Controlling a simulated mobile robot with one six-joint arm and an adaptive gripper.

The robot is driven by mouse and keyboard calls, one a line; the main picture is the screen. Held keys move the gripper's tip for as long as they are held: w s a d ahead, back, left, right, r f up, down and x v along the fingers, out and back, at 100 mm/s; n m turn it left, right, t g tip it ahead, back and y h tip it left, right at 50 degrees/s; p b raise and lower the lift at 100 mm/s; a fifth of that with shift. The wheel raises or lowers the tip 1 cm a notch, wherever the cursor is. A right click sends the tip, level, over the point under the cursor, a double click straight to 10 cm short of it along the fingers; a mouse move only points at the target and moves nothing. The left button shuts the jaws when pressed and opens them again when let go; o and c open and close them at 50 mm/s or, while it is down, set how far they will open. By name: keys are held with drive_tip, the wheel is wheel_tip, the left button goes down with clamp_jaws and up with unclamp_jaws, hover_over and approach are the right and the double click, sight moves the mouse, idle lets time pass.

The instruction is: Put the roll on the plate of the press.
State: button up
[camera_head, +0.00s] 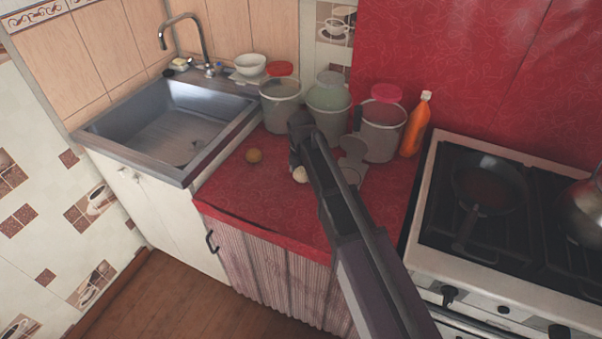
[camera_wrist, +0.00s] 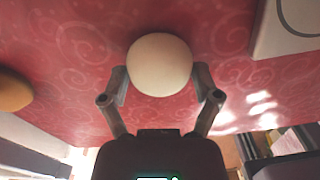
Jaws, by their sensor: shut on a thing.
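My gripper (camera_wrist: 160,85) is shut on a smooth, pale, round ball (camera_wrist: 159,64), with one fingertip at each side of it. In the head view the ball (camera_head: 300,175) shows just below the gripper, low at the red counter; I cannot tell whether it touches the cloth. A brown round piece (camera_head: 254,155) lies on the counter to the left, also at the left edge of the wrist view (camera_wrist: 12,91). I cannot tell for sure which of the two is the roll. The grey press (camera_head: 352,146) stands right of my gripper, with its round plate (camera_head: 351,175) partly hidden by my arm.
Three jars, left (camera_head: 280,105), middle (camera_head: 327,112) and right (camera_head: 380,130), stand behind the press and gripper. An orange bottle (camera_head: 416,126) stands beside the right jar. The stove (camera_head: 440,260) with a pan (camera_head: 488,185) is on the right, the sink (camera_head: 170,125) on the left.

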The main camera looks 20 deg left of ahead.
sight(301, 175)
drive_tip(key=shift+f, duration=0.2)
drive_tip(key=o, duration=0.9)
drive_tip(key=shift+r, duration=0.1)
drive_tip(key=shift+r, duration=0.15)
wheel_tip(301, 175, up, 12)
drive_tip(key=p, duration=1.2)
